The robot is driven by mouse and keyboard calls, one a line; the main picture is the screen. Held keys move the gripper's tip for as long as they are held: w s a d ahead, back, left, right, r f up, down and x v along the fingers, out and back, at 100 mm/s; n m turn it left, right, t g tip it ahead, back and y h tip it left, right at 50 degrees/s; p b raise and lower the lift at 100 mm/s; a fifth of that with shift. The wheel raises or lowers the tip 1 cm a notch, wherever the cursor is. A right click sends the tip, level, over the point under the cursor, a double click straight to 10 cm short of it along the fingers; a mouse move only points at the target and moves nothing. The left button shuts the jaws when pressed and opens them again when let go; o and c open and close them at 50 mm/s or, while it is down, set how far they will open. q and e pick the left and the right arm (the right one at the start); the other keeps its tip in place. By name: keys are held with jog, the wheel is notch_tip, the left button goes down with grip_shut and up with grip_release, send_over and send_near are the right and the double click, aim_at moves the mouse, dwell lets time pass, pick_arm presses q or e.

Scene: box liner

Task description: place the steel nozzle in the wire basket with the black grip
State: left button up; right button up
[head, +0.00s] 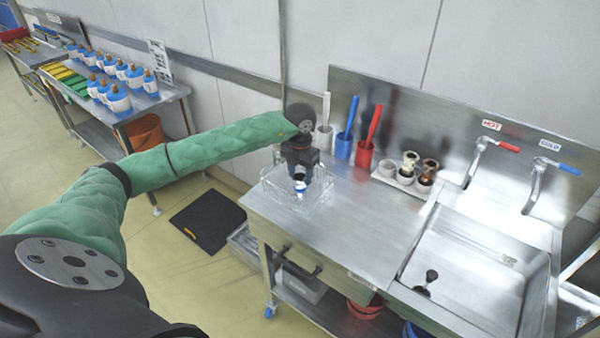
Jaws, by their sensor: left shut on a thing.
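My left gripper (299,172) points down over the wire basket (318,207) at the left end of the steel counter. It is shut on a small shiny pale piece with a blue band (299,188), which looks like the steel nozzle, though it is too small to be sure. The piece hangs upright within the basket's outline; I cannot tell whether it touches the basket floor. The basket is thin-walled and nearly see-through, and my gripper hides part of it. I cannot make out a black grip on it. My right gripper is not in view.
Behind the basket stand a white cup, a blue cup (343,147) and a red cup (364,154) with upright handles. A white tray (404,182) holds several small fittings. The sink (470,275) is at right. The counter (355,215) between is clear.

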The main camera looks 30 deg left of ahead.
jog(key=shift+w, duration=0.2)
pick_arm(q)
jog(key=o, duration=1)
jog(key=shift+f, duration=0.1)
jog(key=o, duration=0.4)
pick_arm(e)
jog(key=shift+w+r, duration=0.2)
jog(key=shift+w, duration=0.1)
pick_arm(q)
jog(key=shift+o, duration=0.2)
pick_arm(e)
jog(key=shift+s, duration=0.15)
pick_arm(q)
jog(key=shift+r, duration=0.2)
jog(key=shift+r+b, duration=0.35)
notch_tip(320, 180, up, 4)
jog(key=shift+r+b, duration=0.1)
jog(key=shift+b, duration=1.1)
notch_tip(320, 180, up, 7)
jog(key=b, duration=0.2)
jog(key=shift+b, duration=0.35)
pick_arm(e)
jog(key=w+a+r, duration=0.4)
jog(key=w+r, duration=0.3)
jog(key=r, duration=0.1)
